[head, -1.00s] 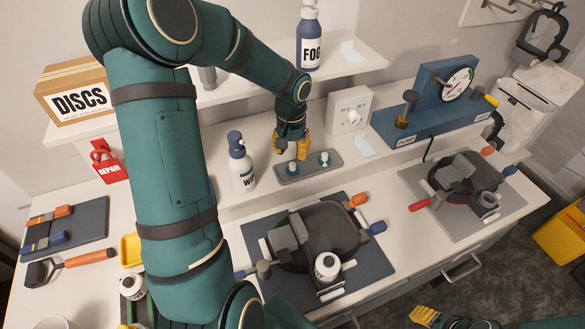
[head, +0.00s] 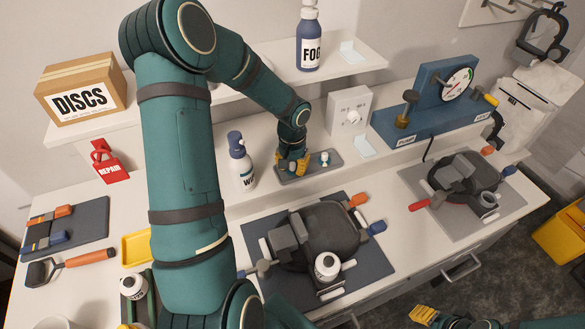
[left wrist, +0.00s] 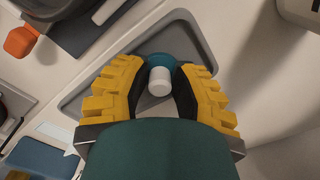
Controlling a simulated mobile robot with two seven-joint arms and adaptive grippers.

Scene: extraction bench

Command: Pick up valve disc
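A small grey tray (head: 310,173) on the bench holds two valve discs. One disc (head: 324,158) with a pale stem stands at the tray's right part. The other, teal with a white stem (left wrist: 159,82), shows between my left gripper's fingers in the left wrist view; in the head view the gripper mostly hides it. My left gripper (head: 292,164) has yellow fingers and is down at the tray's left part. Its fingers (left wrist: 162,85) are spread on either side of the teal disc's stem, apparently not clamped. My right gripper (head: 422,315) is at the bottom right, away from the bench objects.
A white and blue spray bottle (head: 241,165) stands just left of the tray. A white box with a knob (head: 350,116) and a blue gauge stand (head: 440,95) are behind and to the right. A dark mask on a mat (head: 330,232) lies in front.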

